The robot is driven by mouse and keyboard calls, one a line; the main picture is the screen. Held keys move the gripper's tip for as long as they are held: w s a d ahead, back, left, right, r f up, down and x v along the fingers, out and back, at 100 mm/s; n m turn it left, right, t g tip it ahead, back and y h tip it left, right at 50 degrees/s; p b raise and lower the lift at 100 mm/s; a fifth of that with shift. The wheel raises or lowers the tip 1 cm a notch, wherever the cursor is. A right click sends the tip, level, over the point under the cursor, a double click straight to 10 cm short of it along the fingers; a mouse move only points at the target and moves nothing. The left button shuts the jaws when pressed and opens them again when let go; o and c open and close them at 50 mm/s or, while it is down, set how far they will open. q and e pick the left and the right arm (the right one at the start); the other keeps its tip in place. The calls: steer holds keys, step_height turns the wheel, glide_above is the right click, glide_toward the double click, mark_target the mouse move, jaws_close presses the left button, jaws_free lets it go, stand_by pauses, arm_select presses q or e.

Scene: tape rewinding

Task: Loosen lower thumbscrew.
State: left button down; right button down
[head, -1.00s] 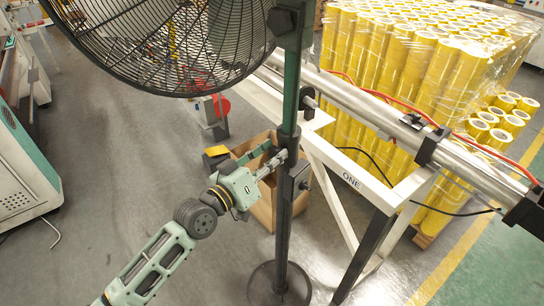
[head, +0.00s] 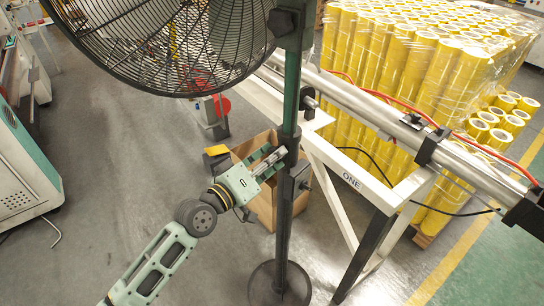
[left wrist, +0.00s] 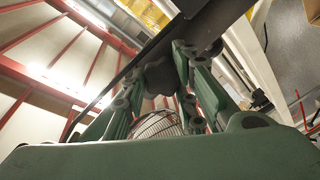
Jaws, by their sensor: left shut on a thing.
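A large black pedestal fan (head: 165,45) stands on a green and dark pole (head: 291,85) with a dark collar (head: 290,140) partway down. My left gripper (head: 276,157) reaches in from the left, and its fingertips are at the collar's left side. In the left wrist view my gripper's fingers (left wrist: 160,85) close on a dark knob, the lower thumbscrew (left wrist: 158,76), in front of the dark pole. In the head view the fingers hide the thumbscrew. I cannot tell how far it is turned. My right gripper is not in view.
A cardboard box (head: 262,205) stands on the floor behind the pole. A white frame (head: 350,180) with a long metal roller (head: 375,110) stands to the right, close to the pole. Several stacked yellow rolls (head: 400,55) fill the back right.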

arm_select(q)
steer(key=shift+s+d, duration=0.15)
steer(key=shift+d, duration=0.1)
steer(key=c, duration=1.6)
jaws_free()
steer(key=shift+s+r, duration=0.1)
steer(key=shift+r, duration=0.05)
steer(key=v, duration=1.2)
